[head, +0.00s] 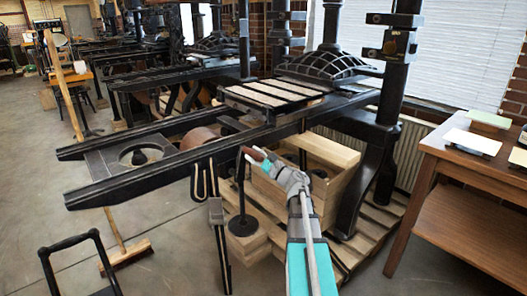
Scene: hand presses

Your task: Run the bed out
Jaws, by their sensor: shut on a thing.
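A black iron hand press fills the middle of the head view. Its bed (268,96), with pale wooden strips on top, lies on the long rails beside the domed platen (322,66). The two rails (150,188) run out to the left, and their left stretch is bare of the bed. My gripper (264,163) is below the near rail, shut on the crank handle (252,154), a small reddish-brown grip by a black bar. My fingers partly hide the handle. The drum (199,138) shows brown between the rails.
Wooden blocks and a pallet (345,252) lie under the press. A broom (125,255) stands at the left, and a black cart handle (75,245) is at lower left. A wooden table (465,165) with paper stacks is at right. Other presses stand behind.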

